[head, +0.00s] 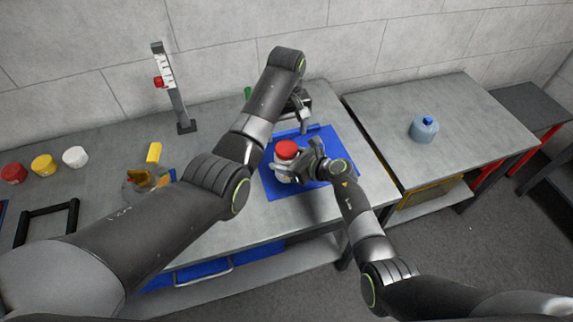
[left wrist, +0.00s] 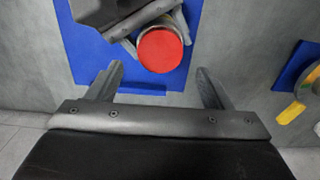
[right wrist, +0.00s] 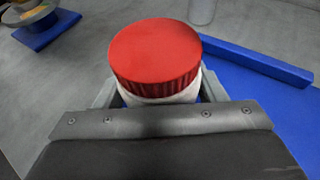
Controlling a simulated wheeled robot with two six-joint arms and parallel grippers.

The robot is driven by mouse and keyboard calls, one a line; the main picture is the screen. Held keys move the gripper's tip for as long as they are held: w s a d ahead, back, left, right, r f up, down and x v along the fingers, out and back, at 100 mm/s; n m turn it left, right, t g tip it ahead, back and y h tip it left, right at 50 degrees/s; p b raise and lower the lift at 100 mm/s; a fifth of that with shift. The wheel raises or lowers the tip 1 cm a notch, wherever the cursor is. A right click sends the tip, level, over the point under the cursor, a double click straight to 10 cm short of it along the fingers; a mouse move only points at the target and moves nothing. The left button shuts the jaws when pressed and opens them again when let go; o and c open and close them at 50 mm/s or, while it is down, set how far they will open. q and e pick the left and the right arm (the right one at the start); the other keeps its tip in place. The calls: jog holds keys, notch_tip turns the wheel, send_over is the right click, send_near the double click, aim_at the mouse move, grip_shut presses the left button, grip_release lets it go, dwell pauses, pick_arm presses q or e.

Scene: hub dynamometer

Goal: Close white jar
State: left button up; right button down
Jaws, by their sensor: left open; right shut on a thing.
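The white jar (head: 283,171) stands on the blue mat (head: 275,190) with a red ribbed lid (head: 286,149) on top. In the right wrist view the lid (right wrist: 155,55) sits level over the white body (right wrist: 160,97); I cannot tell whether it is tightened. My right gripper (head: 299,169) is shut on the jar body, below the lid. My left gripper (head: 303,128) is open and empty, behind and above the jar. In the left wrist view the red lid (left wrist: 160,49) lies ahead of its open fingers, apart from them.
Red (head: 14,173), yellow (head: 43,166) and white (head: 75,157) round pieces sit at the far left. A gauge stand (head: 178,95) is at the back. A cluttered dish (head: 135,190) is beside my left arm. A blue-grey jug (head: 424,130) stands on the right table.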

aim_at(287, 148)
pick_arm(q)
jog(key=shift+f, duration=3.05)
jog(key=c, duration=1)
jog(key=shift+m, duration=0.9)
jog(key=o, duration=1.1)
jog(key=shift+o, duration=0.2)
jog(key=shift+r, duration=0.1)
notch_tip(287, 148, up, 12)
